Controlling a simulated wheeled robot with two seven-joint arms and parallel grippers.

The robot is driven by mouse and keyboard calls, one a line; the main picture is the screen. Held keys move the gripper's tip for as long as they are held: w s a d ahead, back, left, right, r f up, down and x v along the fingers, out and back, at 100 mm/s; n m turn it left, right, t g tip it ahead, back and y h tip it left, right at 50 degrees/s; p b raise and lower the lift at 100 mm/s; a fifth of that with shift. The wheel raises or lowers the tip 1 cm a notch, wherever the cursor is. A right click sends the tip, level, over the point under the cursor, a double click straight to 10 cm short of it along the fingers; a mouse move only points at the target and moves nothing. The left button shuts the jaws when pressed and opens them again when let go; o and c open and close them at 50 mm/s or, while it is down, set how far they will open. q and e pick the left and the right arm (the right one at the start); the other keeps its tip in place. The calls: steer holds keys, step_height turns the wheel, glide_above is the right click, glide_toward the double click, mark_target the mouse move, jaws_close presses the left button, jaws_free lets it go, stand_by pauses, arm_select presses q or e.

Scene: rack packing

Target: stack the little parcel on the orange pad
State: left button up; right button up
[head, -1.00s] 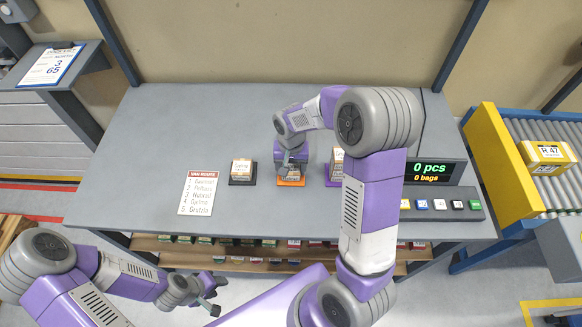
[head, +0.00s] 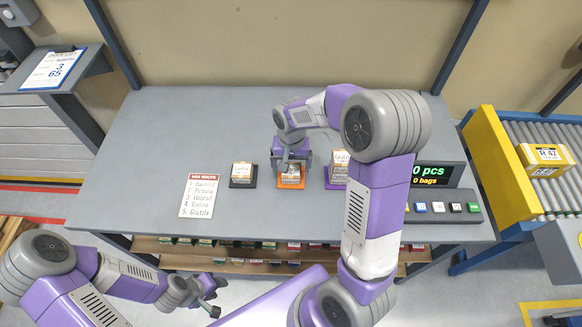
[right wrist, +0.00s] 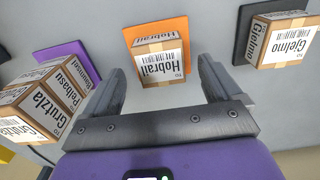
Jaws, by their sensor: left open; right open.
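The orange pad (head: 291,185) lies on the table, and it also shows in the right wrist view (right wrist: 172,28). A small brown parcel labelled Hobrail (right wrist: 160,62) sits on this pad. A second Hobrail label shows at its far side; I cannot tell if that is another parcel. My right gripper (head: 291,165) is over the pad, open, with its fingers (right wrist: 161,75) on either side of the parcel and apart from it. My left gripper (head: 211,301) is open and empty, low in front of the table.
A black pad (head: 243,184) with a Gjelmo parcel (head: 241,170) is to the left. A purple pad (head: 334,186) with stacked parcels (right wrist: 35,100) is to the right. The van route sheet (head: 200,196), display (head: 437,175) and button panel (head: 440,206) flank them. The table's back is clear.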

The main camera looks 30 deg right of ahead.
mark_target(291, 170)
step_height(291, 170, up, 9)
steer(key=p, duration=0.2)
stand_by(0.5)
